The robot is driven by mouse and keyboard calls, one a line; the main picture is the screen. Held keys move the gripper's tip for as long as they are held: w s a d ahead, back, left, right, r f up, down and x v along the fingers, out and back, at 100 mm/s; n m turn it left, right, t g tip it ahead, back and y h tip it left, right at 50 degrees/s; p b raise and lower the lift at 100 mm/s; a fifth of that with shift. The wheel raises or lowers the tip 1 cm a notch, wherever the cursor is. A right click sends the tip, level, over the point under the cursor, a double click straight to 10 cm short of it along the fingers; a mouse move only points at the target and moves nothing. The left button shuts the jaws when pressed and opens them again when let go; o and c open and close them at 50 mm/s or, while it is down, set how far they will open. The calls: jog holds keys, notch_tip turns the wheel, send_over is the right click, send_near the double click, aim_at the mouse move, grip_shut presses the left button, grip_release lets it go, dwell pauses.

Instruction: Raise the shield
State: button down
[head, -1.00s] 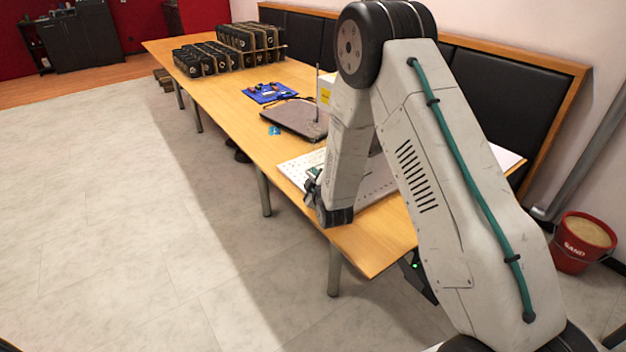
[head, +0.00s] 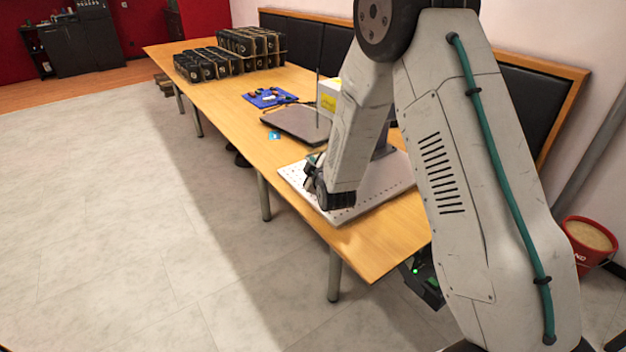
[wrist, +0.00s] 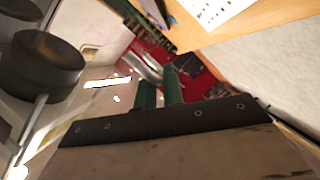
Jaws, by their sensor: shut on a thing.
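The laser marker stands on a white perforated base plate (head: 293,175) on the table, largely hidden behind my arm in the head view. My gripper (head: 312,172) is low over the plate's left side.
A dark laptop-like slab (head: 297,124), a blue mat with small parts (head: 266,97) and a white box with a yellow label (head: 328,100) lie farther along the table (head: 385,245). Black cases stand at the far end. A red sand bucket (head: 590,245) is at right.

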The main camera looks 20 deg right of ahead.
notch_tip(320, 180, up, 9)
jog(key=shift+r, duration=0.15)
dwell(0.4)
jog(key=c, duration=1.5)
grip_release()
jog(key=v, duration=0.8)
jog(key=shift+w, duration=0.1)
